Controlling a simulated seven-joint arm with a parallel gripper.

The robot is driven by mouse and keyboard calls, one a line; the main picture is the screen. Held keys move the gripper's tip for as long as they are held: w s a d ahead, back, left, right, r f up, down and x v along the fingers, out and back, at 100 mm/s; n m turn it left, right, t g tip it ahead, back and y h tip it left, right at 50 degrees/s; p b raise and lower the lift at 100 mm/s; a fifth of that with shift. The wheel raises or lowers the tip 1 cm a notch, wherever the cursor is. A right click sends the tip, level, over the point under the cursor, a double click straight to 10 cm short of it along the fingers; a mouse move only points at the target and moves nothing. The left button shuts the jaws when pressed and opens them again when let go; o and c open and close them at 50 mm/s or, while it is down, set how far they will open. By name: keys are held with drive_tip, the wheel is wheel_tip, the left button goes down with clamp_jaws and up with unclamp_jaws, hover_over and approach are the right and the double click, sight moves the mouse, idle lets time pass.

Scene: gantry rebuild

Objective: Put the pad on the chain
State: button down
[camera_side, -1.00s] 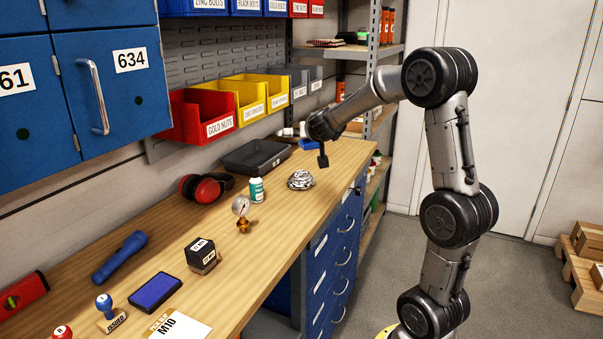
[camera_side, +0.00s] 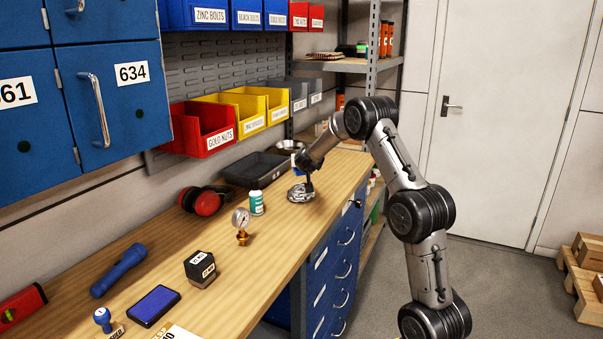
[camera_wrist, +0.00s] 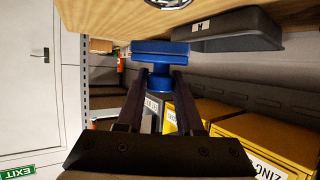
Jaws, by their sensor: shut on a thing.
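My gripper (camera_wrist: 158,90) is shut on the round knob of a blue pad (camera_wrist: 160,48) with a flat block base. In the side view my gripper (camera_side: 309,176) points down at the silver chain (camera_side: 298,195), which lies heaped on the bench. Only a sliver of the chain (camera_wrist: 172,3) shows at the top edge of the wrist view.
The bench (camera_side: 235,300) also carries a white-green bottle (camera_side: 257,203), a brass gauge (camera_side: 241,225), red ear defenders (camera_side: 205,202), a black tray (camera_side: 250,171), a black stamp (camera_side: 200,268) and a blue ink pad (camera_side: 154,305). Coloured bins (camera_side: 205,130) hang behind.

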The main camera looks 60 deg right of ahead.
sight(301, 172)
drive_tip(key=shift+w+d+f, duration=0.15)
drive_tip(key=shift+f, duration=0.05)
drive_tip(key=shift+w+d+f, duration=0.1)
drive_tip(key=shift+f, duration=0.8)
drive_tip(key=shift+w+d+f, duration=0.1)
drive_tip(key=shift+f, duration=0.8)
drive_tip(key=shift+f, duration=0.1)
drive_tip(key=c, duration=0.5)
unclamp_jaws()
drive_tip(key=shift+f, duration=0.1)
drive_tip(key=shift+c, duration=0.2)
